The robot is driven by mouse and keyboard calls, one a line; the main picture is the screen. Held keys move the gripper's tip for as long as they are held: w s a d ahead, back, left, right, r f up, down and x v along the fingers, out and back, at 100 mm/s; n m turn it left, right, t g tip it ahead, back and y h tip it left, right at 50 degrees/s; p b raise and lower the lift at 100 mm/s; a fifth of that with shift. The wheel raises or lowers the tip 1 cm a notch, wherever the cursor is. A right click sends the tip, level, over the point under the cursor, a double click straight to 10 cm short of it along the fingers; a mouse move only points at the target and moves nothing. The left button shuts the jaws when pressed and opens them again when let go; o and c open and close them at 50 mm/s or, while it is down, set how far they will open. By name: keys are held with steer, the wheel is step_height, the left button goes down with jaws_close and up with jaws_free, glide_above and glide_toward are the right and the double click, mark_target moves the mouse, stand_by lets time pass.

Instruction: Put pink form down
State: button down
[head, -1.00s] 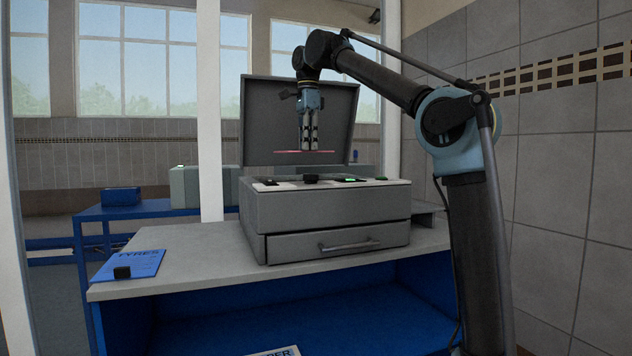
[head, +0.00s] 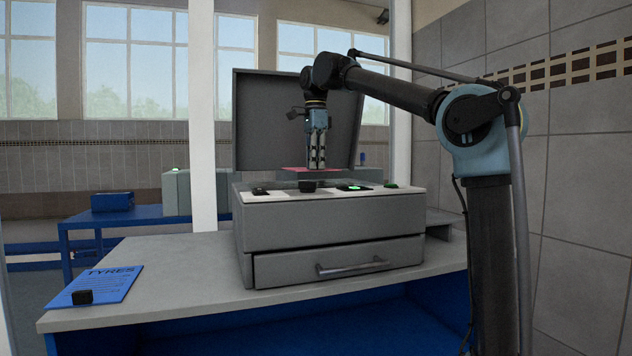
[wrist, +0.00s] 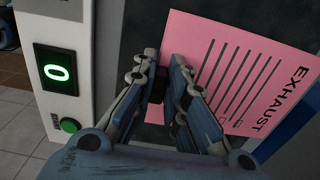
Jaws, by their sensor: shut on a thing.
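The pink form (head: 308,169) is a flat sheet held level under my gripper (head: 317,164), above the top of a grey machine with a raised lid. In the wrist view the pink form (wrist: 252,75) reads "EXHAUST" and has several printed lines. My gripper (wrist: 168,82) is shut on the form near its left edge. The fingers hide part of that edge. The form appears above the panel, apart from it in the head view.
The grey machine (head: 330,222) stands on a light worktop (head: 180,262), with a drawer, buttons and a green-lit display (wrist: 57,73) reading 0. A blue "TYRES" sheet (head: 112,283) with a black block (head: 82,297) lies at left. The worktop between is clear.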

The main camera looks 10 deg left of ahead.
steer(key=shift+f, duration=2.6)
steer(key=c, duration=1.6)
jaws_free()
step_height(320, 180, up, 12)
steer(key=shift+r, duration=0.1)
steer(key=shift+s, duration=0.15)
